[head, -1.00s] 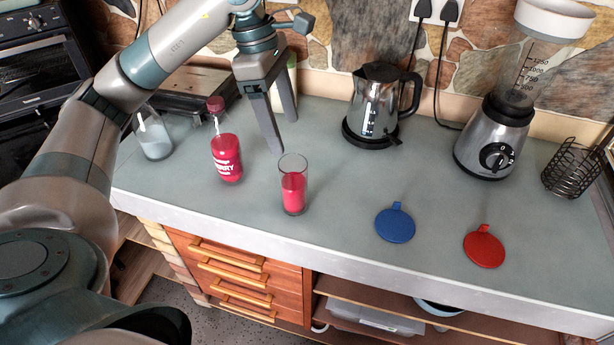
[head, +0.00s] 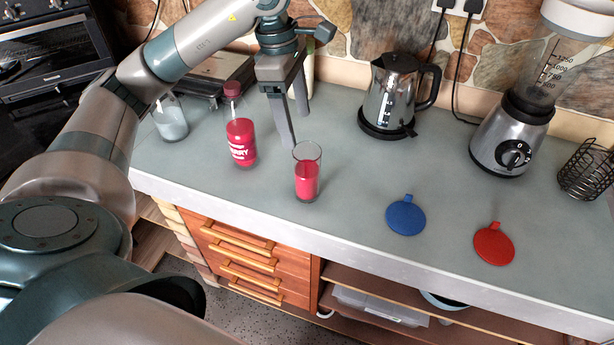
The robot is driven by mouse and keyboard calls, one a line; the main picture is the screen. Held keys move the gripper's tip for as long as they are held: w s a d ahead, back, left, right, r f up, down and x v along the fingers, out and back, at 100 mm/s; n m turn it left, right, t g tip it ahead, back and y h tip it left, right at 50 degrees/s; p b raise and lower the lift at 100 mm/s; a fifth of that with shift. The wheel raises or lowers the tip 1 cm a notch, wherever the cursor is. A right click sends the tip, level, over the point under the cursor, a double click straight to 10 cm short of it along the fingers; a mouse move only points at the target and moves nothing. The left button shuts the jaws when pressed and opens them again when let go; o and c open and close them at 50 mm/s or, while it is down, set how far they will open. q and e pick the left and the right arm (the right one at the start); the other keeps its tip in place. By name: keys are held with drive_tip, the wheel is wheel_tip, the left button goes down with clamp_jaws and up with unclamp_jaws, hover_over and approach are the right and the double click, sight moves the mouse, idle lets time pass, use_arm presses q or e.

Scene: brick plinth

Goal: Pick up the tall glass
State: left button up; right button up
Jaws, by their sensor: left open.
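The tall glass (head: 307,180) stands upright on the grey counter, part filled with a red drink. My left gripper (head: 297,128) comes down from above, just behind the glass, with its two fingers apart and nothing between them. One finger tip ends close to the glass's rim; I cannot tell whether they touch. My right gripper is not in view.
A red bottle (head: 241,142) stands just left of the glass. A kettle (head: 392,98) is behind to the right, with a blender (head: 505,138) and wire basket (head: 587,170) farther right. Blue (head: 405,217) and red (head: 494,245) discs lie flat near the front edge.

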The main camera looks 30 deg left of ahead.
sight(309, 166)
use_arm(q)
drive_tip(key=f, duration=0.2)
drive_tip(key=f+p, duration=0.1)
drive_tip(key=f, duration=0.2)
drive_tip(key=d+f+p, duration=0.1)
drive_tip(key=f, duration=0.1)
drive_tip(key=shift+w+f, duration=0.15)
drive_tip(key=shift+d+f+p, duration=0.1)
drive_tip(key=shift+f+p, duration=0.25)
drive_tip(key=shift+f, duration=0.1)
drive_tip(key=shift+w+d+f+p, duration=0.2)
drive_tip(key=shift+d+f+p, duration=0.15)
drive_tip(key=shift+f+p, duration=0.35)
drive_tip(key=f+p, duration=0.2)
drive_tip(key=shift+w+d+f, duration=0.15)
drive_tip(key=shift+d+f, duration=0.15)
drive_tip(key=shift+d, duration=0.05)
drive_tip(key=shift+f, duration=0.55)
